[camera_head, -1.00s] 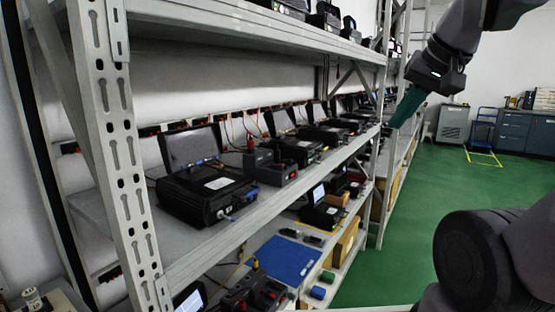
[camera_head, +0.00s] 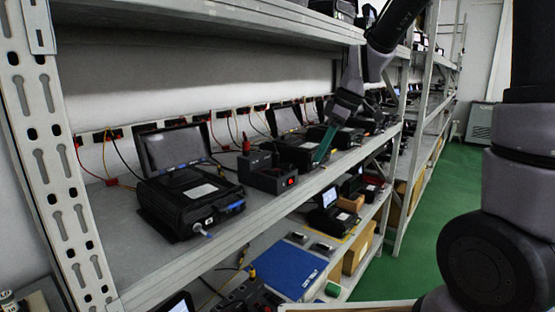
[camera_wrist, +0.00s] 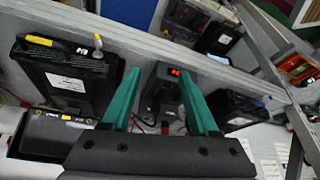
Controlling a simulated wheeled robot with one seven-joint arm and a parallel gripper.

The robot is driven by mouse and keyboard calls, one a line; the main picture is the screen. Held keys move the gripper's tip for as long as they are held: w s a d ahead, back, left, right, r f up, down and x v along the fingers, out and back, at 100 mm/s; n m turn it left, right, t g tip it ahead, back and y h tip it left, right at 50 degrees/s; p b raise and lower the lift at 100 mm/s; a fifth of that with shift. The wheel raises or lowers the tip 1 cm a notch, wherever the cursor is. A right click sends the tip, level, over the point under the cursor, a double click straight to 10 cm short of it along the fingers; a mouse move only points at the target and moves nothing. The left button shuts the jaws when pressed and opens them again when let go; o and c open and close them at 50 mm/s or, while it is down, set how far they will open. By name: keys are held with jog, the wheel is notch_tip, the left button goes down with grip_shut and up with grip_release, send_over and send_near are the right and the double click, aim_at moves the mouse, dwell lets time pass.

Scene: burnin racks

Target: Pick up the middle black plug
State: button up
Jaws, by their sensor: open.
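I cannot tell which piece is the middle black plug. Dark plugs and sockets (camera_head: 170,124) with red and black cables run along the wall strip behind the shelf, small in the head view. My gripper (camera_head: 323,148) is over the shelf's front part, right of the small black box (camera_head: 268,172) in the picture. In the wrist view my gripper (camera_wrist: 160,75) has its two green fingers apart with nothing held. Cables behind that box are partly hidden by my gripper.
An open black case with a screen (camera_head: 190,195) stands on the shelf (camera_head: 262,212) at left. More cases stand farther right. An upper shelf (camera_head: 200,22) hangs above, and a perforated post (camera_head: 50,150) stands at left. The lower shelf holds a blue mat (camera_head: 285,270). Green floor lies right.

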aim_at(275, 153)
jog(key=w+a, duration=0.1)
jog(key=a, duration=0.1)
jog(key=w+a, duration=0.1)
jog(key=a, duration=0.2)
jog(key=w+a, duration=0.1)
jog(key=a, duration=0.2)
jog(key=shift+w+a+f, duration=0.1)
jog(key=shift+a, duration=0.1)
jog(key=a, duration=0.2)
jog(key=shift+w+a, duration=0.3)
jog(key=shift+w, duration=0.1)
jog(key=shift+x, duration=1.15)
jog(key=shift+w+a+f, duration=0.15)
jog(key=shift+a+f, duration=0.15)
grip_shut()
